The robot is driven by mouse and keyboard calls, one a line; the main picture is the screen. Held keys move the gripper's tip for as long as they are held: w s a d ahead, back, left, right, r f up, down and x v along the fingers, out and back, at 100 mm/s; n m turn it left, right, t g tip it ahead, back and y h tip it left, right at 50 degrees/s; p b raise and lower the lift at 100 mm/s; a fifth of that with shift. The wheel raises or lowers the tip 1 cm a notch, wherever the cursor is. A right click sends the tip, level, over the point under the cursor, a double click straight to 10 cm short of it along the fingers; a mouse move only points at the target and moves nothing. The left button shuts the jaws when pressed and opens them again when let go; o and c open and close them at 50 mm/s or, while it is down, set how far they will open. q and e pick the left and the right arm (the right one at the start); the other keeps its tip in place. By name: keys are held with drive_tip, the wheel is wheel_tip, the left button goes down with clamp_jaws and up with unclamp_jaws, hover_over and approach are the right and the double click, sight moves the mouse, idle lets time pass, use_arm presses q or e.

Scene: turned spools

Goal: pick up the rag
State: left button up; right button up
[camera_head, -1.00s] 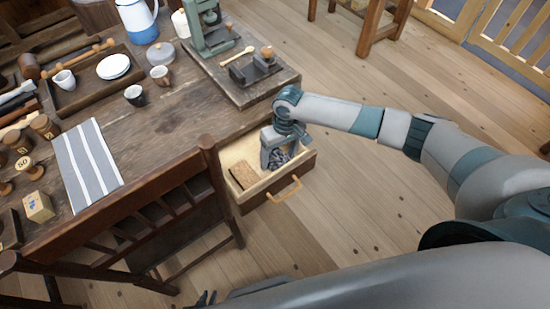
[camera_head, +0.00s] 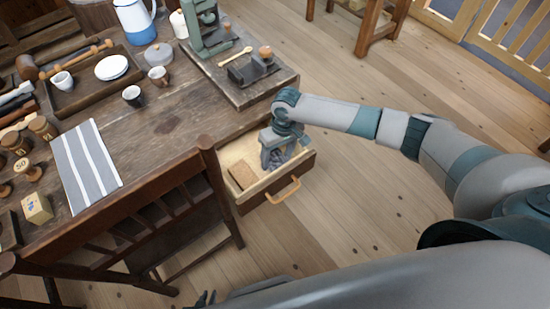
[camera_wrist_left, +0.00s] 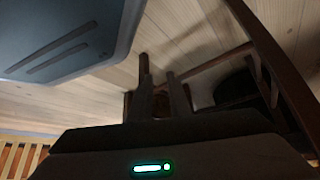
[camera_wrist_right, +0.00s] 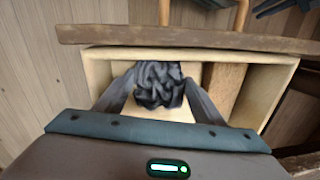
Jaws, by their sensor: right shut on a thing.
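The rag (camera_wrist_right: 158,86) is a dark grey crumpled cloth in the open drawer (camera_head: 243,203). In the right wrist view it lies bunched between the two fingers of my right gripper (camera_wrist_right: 160,100), which is shut on it. In the head view the right gripper (camera_head: 275,150) reaches down into the drawer and partly hides the rag (camera_head: 281,156). I cannot tell whether the rag still touches the drawer floor. My left gripper (camera_wrist_left: 161,92) is empty, with a narrow gap between its fingers. Only its dark tips (camera_head: 205,298) show at the bottom of the head view.
A brown block (camera_head: 241,175) lies in the drawer left of the rag. A wooden chair (camera_head: 140,225) stands close to the drawer's left. Floor to the right is clear.

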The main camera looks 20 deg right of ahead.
drive_tip(key=shift+r, duration=0.65)
wheel_tip(320, 180, up, 8)
drive_tip(key=shift+f+b, duration=0.25)
drive_tip(key=shift+b, duration=0.05)
drive_tip(key=shift+r, duration=0.6)
drive_tip(key=o, duration=0.3)
drive_tip(key=shift+c, duration=1.1)
wheel_tip(320, 180, up, 10)
drive_tip(key=m, duration=0.1)
hover_over(277, 159)
drive_tip(key=s+d, duration=0.1)
drive_tip(key=s, duration=0.2)
use_arm(q)
drive_tip(key=shift+w+d+r+t, duration=0.15)
drive_tip(key=shift+w+r+t, duration=0.1)
drive_tip(key=shift+w, duration=0.3)
drive_tip(key=shift+w+d+r+t, duration=0.15)
drive_tip(key=shift+w+r, duration=0.1)
drive_tip(key=shift+w, duration=0.25)
use_arm(e)
drive_tip(key=s+d+r+m, duration=0.1)
drive_tip(key=s+d+r, duration=0.1)
drive_tip(key=s+r, duration=0.5)
drive_tip(key=shift+s+d+r+m, duration=0.3)
drive_tip(key=shift+s+r+m, duration=0.1)
drive_tip(key=shift+r, duration=0.4)
use_arm(q)
drive_tip(key=shift+s+d, duration=0.15)
